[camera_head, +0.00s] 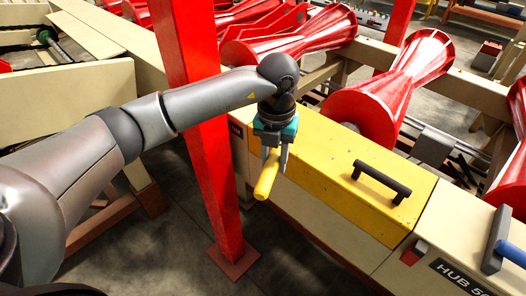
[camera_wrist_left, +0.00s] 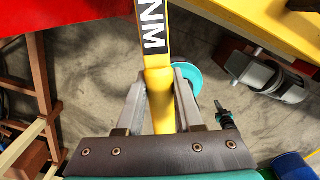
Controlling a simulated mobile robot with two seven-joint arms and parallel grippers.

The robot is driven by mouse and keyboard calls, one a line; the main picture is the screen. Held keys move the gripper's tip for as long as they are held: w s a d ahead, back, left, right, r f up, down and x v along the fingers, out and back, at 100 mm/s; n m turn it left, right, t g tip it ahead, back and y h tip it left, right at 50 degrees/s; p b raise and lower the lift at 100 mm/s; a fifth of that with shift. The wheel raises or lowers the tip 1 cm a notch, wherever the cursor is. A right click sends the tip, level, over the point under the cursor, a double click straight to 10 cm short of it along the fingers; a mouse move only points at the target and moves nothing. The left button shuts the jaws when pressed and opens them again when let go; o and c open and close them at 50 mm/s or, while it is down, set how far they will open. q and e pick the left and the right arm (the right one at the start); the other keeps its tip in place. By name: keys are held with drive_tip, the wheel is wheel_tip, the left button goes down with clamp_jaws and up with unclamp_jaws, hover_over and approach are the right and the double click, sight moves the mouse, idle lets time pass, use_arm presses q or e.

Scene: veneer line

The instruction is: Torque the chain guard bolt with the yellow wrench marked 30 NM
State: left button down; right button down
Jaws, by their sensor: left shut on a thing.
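My left gripper (camera_head: 273,162) is shut on the yellow wrench (camera_head: 267,178), which hangs tilted below it, in front of the yellow cover's left end. In the left wrist view the wrench (camera_wrist_left: 155,62) runs up between the two fingers (camera_wrist_left: 160,95). A yellow cover (camera_head: 345,200) with a black handle (camera_head: 381,180), likely the chain guard, lies right of the gripper. I cannot make out its bolt. My right gripper is not in view.
A red post (camera_head: 210,165) stands close left of the gripper, on a base plate (camera_head: 234,262). Red hourglass rollers (camera_head: 375,105) lie behind the cover. A cream box marked "HUB" (camera_head: 450,235) is at the right, beside a blue-and-dark handle-like part (camera_head: 497,240).

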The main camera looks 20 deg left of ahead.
use_arm(q)
drive_tip(key=shift+w+d+f+n, duration=0.15)
drive_tip(key=shift+w+d+n, duration=0.1)
drive_tip(key=shift+d+n, duration=0.5)
drive_tip(key=shift+w+d+f+n, duration=0.2)
drive_tip(key=shift+d+n, duration=0.3)
drive_tip(key=shift+d, duration=0.45)
drive_tip(key=shift+w+d+f+n, duration=0.1)
drive_tip(key=shift+w+d+n, duration=0.2)
drive_tip(key=shift+d+n, duration=0.45)
drive_tip(key=shift+d+f+b, duration=0.15)
drive_tip(key=shift+f+b, duration=0.55)
drive_tip(key=shift+f, duration=0.2)
drive_tip(key=shift+s+a+m+b, duration=0.1)
drive_tip(key=shift+s+a+m, duration=0.1)
drive_tip(key=shift+a+m, duration=0.55)
drive_tip(key=shift+s+a+m+b, duration=0.15)
drive_tip(key=shift+s+a+m, duration=0.1)
drive_tip(key=shift+a+m, duration=0.5)
drive_tip(key=shift+s+a+m+b, duration=0.15)
drive_tip(key=shift+a+m, duration=0.35)
drive_tip(key=shift+a, duration=0.5)
drive_tip(key=a+m+b, duration=0.2)
drive_tip(key=a+m, duration=0.2)
drive_tip(key=a, duration=0.2)
drive_tip(key=shift+w+a+m+b, duration=0.25)
drive_tip(key=shift+a+m+b, duration=0.05)
drive_tip(key=shift+m, duration=0.1)
